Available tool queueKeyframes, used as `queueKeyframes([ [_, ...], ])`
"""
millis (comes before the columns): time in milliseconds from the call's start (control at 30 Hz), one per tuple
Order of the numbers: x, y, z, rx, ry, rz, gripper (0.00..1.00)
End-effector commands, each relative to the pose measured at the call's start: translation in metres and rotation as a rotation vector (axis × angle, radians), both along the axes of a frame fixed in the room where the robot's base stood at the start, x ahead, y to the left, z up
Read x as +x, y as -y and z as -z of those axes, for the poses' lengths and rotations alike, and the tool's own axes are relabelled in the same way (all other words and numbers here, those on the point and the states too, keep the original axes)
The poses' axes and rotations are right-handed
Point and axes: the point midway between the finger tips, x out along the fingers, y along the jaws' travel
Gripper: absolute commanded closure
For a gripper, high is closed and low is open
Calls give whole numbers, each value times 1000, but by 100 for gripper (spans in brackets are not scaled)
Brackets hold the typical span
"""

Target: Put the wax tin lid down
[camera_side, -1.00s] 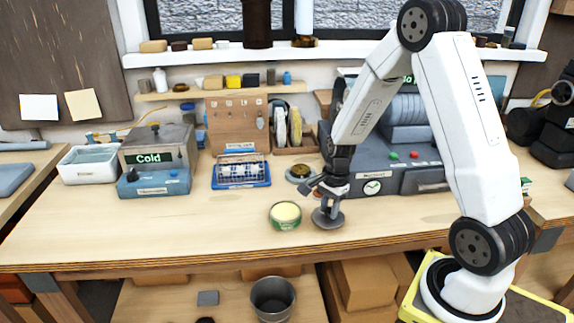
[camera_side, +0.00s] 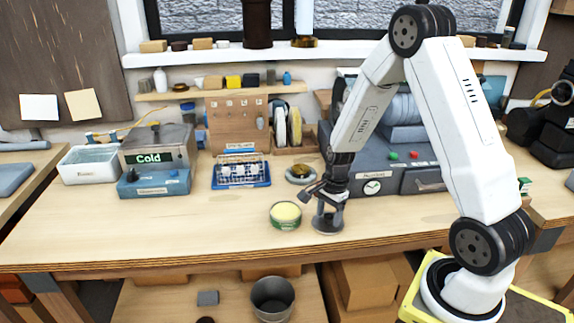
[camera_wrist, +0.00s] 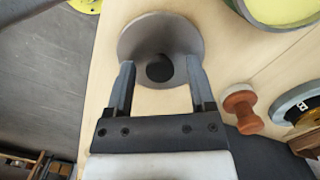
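The wax tin lid (camera_side: 327,229) is a grey disc lying on the bench top, just right of the open wax tin (camera_side: 286,216). In the wrist view the lid (camera_wrist: 150,24) shows beyond my fingers, with a dark round spot near its middle. My gripper (camera_side: 328,213) is right above the lid, pointing down. In the wrist view its two fingers (camera_wrist: 160,68) stand wide apart on either side of the dark spot, with nothing clamped between them. The tin is green with pale yellow wax inside, and its edge (camera_wrist: 240,10) shows at top right in the wrist view.
A small round dish (camera_side: 299,174) sits behind the gripper. A wooden-handled stamp-like tool (camera_wrist: 240,104) lies right of my fingers in the wrist view. The grey machine (camera_side: 385,170) stands behind right, a blue tray (camera_side: 242,182) behind left. The bench front is clear.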

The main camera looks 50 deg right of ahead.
Motion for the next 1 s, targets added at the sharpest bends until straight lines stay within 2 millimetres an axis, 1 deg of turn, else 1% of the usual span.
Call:
queueKeyframes([
  [267,0,0,-3,0,0,0,30],
  [467,0,2,-15,0,2,0,30],
  [667,0,4,-36,-2,3,0,30],
  [1000,-1,10,-83,-2,5,1,30],
])
